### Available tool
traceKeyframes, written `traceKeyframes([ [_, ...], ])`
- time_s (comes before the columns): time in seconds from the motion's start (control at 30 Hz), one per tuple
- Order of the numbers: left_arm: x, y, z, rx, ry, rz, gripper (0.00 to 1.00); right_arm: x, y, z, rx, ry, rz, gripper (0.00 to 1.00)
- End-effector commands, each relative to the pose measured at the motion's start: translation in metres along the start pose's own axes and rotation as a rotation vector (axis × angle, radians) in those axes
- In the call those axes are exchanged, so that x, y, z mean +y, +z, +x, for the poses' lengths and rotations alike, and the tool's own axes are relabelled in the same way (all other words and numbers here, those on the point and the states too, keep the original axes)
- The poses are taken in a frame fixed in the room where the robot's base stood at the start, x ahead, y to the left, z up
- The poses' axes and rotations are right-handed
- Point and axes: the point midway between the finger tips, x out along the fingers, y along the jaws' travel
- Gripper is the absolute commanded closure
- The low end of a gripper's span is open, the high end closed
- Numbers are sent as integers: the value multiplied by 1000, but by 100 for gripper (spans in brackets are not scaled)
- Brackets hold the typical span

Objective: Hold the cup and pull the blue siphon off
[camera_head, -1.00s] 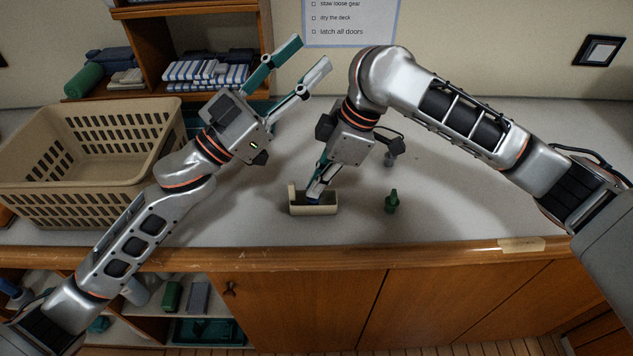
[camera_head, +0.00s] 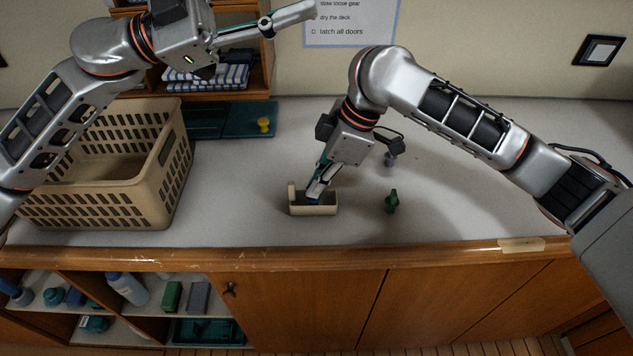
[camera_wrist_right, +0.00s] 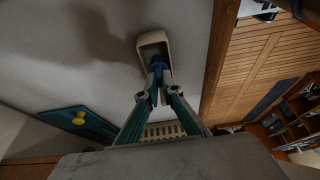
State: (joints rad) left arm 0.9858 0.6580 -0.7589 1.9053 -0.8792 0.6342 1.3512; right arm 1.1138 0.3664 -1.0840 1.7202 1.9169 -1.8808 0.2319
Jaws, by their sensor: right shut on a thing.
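The cup is a small cream, open-topped trough (camera_head: 314,209) standing on the counter; in the right wrist view its rim (camera_wrist_right: 143,42) shows at top centre. The blue siphon (camera_wrist_right: 157,66) sits at its near end, partly hidden by the fingertips. My right gripper (camera_head: 318,190) points down into the cup and is shut on the blue siphon; in the right wrist view its fingertips (camera_wrist_right: 158,82) meet at the blue part. My left gripper (camera_head: 306,12) is raised at the upper left, away from the cup. One finger shows with nothing against it; the other is cut off by the frame.
A green fitting (camera_head: 391,201) stands right of the cup, with a small grey piece (camera_head: 390,158) behind. A beige laundry basket (camera_head: 105,205) stands at left. A teal tray (camera_head: 228,120) with a yellow knob (camera_head: 263,125) lies behind. The counter's wooden edge (camera_head: 400,248) runs in front.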

Motion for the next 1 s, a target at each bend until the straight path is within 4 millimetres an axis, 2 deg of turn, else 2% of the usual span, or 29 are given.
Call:
traceKeyframes([
  [0.03, 10, 15, -14, -61, 57, -41, 58, 0, 0, 0, 0, 0, 0, 100],
  [0.2, 53, 62, -56, -255, 221, -219, 58, 0, 0, 0, 0, 0, 0, 100],
  [0.4, 104, 130, -85, -506, 338, -382, 58, 0, 0, 0, 0, 0, 0, 100],
  [0.6, 144, 190, -118, -751, 393, -488, 58, 0, 0, 0, 0, 0, 0, 100],
  [0.8, 164, 222, -146, -905, 405, -541, 58, 0, 0, 0, 0, 0, 0, 100],
  [1.0, 172, 233, -151, -948, 406, -555, 58, 0, 0, 0, 0, 0, 0, 100],
])
